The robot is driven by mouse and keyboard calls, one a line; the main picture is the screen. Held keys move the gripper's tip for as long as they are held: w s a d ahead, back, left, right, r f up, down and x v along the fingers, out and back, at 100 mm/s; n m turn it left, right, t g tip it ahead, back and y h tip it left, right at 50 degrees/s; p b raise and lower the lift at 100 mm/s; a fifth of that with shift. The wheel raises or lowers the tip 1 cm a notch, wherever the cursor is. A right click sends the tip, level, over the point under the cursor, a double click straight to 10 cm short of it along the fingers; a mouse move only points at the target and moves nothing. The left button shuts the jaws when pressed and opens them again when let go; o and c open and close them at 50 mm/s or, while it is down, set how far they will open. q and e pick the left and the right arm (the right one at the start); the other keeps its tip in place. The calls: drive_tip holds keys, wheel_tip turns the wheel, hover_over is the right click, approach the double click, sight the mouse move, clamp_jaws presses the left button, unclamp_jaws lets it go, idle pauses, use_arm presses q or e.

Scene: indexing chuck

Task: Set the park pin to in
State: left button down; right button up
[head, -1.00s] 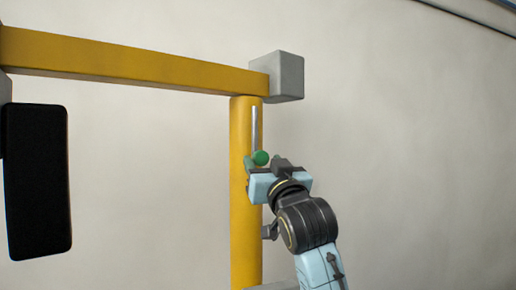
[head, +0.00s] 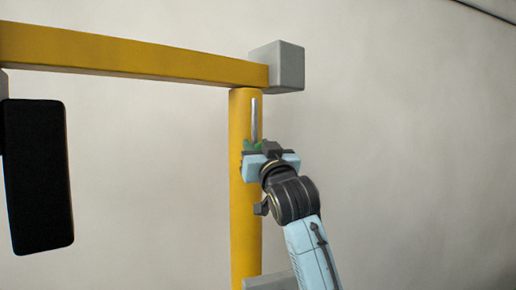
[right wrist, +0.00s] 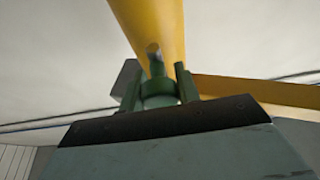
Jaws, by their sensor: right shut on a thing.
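The green knob (right wrist: 158,92), which looks like the park pin's handle, sits at the yellow post (head: 246,220), below a thin light-grey strip (head: 254,120) on the post. My right gripper (head: 256,146) is at the post, at the lower end of that strip, and hides most of the knob in the head view. In the right wrist view its two green fingers (right wrist: 158,86) stand on either side of the knob, shut on it. How deep the pin sits is hidden. My left gripper is not in view.
A yellow beam (head: 130,62) runs left from the post's top, with a grey block (head: 277,66) at its right end. A black panel (head: 38,178) hangs at the left. The space right of the post is clear in front of a plain wall.

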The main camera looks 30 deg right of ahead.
sight(255, 129)
clamp_jaws()
wheel_tip(255, 129, up, 3)
drive_tip(key=shift+r, duration=0.15)
drive_tip(key=shift+s+r, duration=0.1)
drive_tip(key=shift+r, duration=0.1)
drive_tip(key=shift+o, duration=2.4)
unclamp_jaws()
drive_tip(key=o, duration=0.4)
drive_tip(key=shift+o, duration=0.2)
drive_tip(key=shift+f, duration=0.1)
